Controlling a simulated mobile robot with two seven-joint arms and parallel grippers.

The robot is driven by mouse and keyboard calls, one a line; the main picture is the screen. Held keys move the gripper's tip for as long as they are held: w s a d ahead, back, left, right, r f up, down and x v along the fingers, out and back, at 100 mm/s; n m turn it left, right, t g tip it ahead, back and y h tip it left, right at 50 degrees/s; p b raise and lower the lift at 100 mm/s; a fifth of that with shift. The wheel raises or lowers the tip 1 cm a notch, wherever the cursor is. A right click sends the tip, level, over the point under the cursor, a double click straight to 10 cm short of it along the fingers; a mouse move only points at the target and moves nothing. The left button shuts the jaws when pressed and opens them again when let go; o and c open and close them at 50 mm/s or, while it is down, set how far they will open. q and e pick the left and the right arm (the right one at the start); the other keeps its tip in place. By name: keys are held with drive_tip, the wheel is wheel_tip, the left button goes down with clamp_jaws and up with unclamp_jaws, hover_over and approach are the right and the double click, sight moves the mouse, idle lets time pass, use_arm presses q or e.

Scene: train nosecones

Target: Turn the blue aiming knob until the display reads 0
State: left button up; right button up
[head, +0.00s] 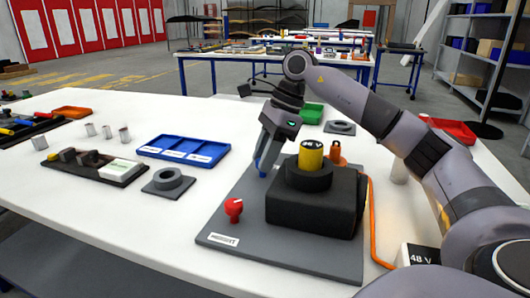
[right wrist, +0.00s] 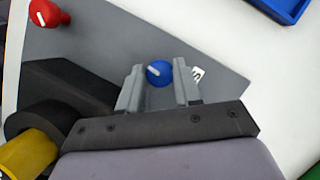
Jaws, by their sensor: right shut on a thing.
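The blue aiming knob (right wrist: 159,73) has a white pointer line and sits on the grey base plate (right wrist: 100,30), between my right gripper's two fingers in the right wrist view. My right gripper (right wrist: 158,84) is shut on it. A small white label with dark marks (right wrist: 198,73) is partly visible beside the right finger. I cannot make out a display reading. My left gripper is not in view.
A red knob (head: 233,209) stands near the plate's front left. A black block (head: 312,209) with a yellow "36 V" cylinder (head: 311,155) stands close beside my gripper. A blue tray (head: 184,150) and a grey ring (head: 168,182) lie to the left. An orange cable (head: 372,220) runs along the right.

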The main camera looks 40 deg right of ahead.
drive_tip(key=m+t+h+p, duration=0.1)
drive_tip(key=m, duration=0.3)
drive_tip(key=shift+s, duration=0.1)
drive_tip(key=m+t+h+p, duration=0.1)
drive_tip(key=m, duration=0.3)
drive_tip(key=shift+a, duration=0.15)
drive_tip(key=m+h, duration=0.1)
drive_tip(key=m, duration=0.1)
drive_tip(key=m+h+p, duration=0.1)
drive_tip(key=m, duration=0.1)
drive_tip(key=shift+a+t, duration=0.15)
drive_tip(key=shift+t, duration=0.15)
drive_tip(key=shift+m+h+p, duration=0.4)
drive_tip(key=shift+m+h, duration=0.3)
drive_tip(key=shift+m, duration=1.4)
drive_tip(key=o, duration=0.7)
drive_tip(key=shift+a+r, duration=0.1)
drive_tip(key=shift+p+v, duration=0.4)
drive_tip(key=shift+v, duration=3.1)
